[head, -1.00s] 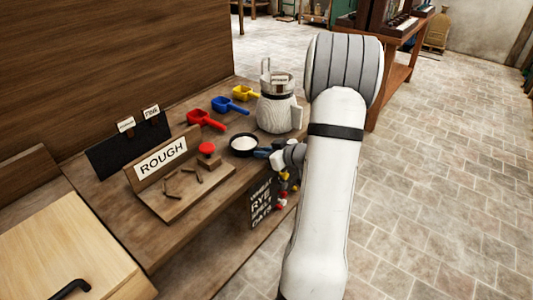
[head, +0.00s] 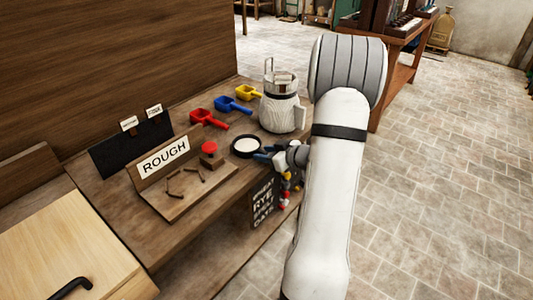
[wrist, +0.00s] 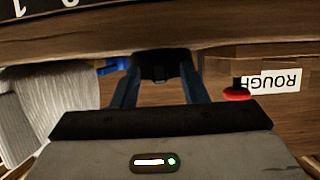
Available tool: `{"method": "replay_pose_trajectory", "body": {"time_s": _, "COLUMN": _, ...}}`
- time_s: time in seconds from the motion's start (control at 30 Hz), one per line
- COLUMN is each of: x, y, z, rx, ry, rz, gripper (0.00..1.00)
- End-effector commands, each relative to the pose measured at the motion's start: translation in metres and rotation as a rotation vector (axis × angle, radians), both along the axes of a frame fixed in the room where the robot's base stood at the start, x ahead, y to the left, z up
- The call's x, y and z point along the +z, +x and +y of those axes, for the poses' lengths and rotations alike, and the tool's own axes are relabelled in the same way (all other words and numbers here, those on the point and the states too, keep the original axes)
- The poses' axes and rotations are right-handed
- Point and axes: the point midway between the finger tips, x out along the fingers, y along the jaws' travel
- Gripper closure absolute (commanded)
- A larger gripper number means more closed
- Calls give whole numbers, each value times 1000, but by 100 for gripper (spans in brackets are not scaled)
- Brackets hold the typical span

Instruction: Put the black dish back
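The black dish (head: 235,152), round and holding something white, sits on the workbench (head: 213,222) between the red knob on the sign board and the jug. My gripper (head: 265,155) is low at the right of the dish, with its blue fingers close to the rim. In the wrist view my gripper (wrist: 157,85) has its two fingers apart, and a dark piece, apparently the dish (wrist: 156,64), lies between their tips. I cannot tell whether the fingers touch it.
The ROUGH board (head: 165,158) with its red knob (head: 209,147) stands left of the dish. A pale jug (head: 280,110) is close behind. Red (head: 205,118), blue (head: 235,105) and yellow (head: 247,92) scoops lie behind the dish. A slate (head: 262,203) hangs at the bench front.

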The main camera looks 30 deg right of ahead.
Motion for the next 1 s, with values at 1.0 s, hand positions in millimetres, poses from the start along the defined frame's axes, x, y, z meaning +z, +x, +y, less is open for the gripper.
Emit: {"method": "replay_pose_trajectory", "body": {"time_s": 1.0, "x": 32, "y": -65, "z": -23, "rx": -4, "ry": -11, "rz": 3, "gripper": 60}}
